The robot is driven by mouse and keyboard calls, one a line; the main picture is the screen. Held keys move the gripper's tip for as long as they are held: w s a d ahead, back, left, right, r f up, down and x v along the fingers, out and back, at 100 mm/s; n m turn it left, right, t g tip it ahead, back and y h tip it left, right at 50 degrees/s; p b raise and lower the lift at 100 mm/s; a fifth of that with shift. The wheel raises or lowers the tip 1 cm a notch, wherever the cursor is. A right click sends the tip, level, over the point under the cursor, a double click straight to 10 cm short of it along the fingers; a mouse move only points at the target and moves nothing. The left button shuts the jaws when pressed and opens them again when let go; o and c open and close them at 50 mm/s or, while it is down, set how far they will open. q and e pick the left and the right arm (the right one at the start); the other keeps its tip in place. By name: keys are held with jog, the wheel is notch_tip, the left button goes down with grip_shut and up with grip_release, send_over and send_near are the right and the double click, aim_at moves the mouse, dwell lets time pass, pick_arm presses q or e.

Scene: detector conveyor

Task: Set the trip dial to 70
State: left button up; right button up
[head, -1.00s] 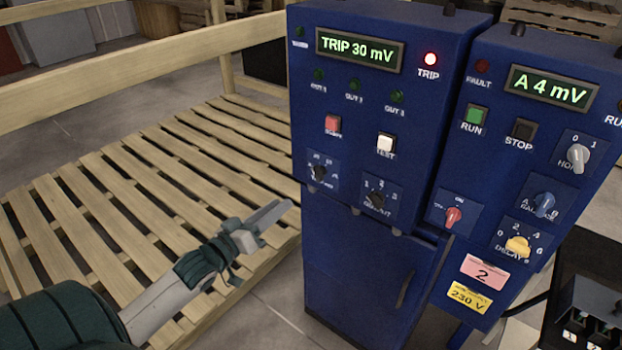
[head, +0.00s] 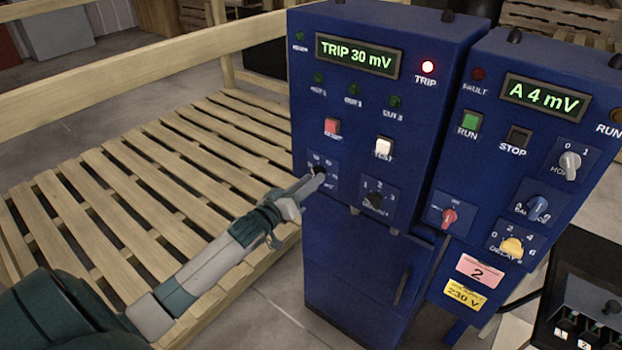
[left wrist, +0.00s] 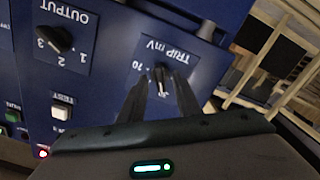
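The trip dial is a small black knob (left wrist: 161,74) on a plate marked TRIP mV, shown upside down in the left wrist view. In the head view the knob (head: 320,170) is partly hidden by my fingertips. The display (head: 359,57) above reads TRIP 30 mV. My left gripper (head: 318,181) is at the dial plate. In the left wrist view its two fingers (left wrist: 158,88) are apart, one on each side of the knob, with a gap visible; I cannot tell if they touch it. My right gripper is not in view.
A black OUTPUT knob (head: 375,200) sits to the right of the dial. A red button (head: 332,127) and a white TEST button (head: 384,147) are above. A second blue panel (head: 560,140) stands at the right. A wooden pallet deck (head: 130,180) lies at the left.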

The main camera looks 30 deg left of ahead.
pick_arm(q)
jog(key=shift+w, duration=0.4)
grip_shut()
jog(key=shift+m, duration=0.6)
jog(key=m, duration=2.2)
jog(key=shift+a+r+m+p, duration=0.1)
jog(key=shift+m+p, duration=0.2)
jog(key=shift+m, duration=0.1)
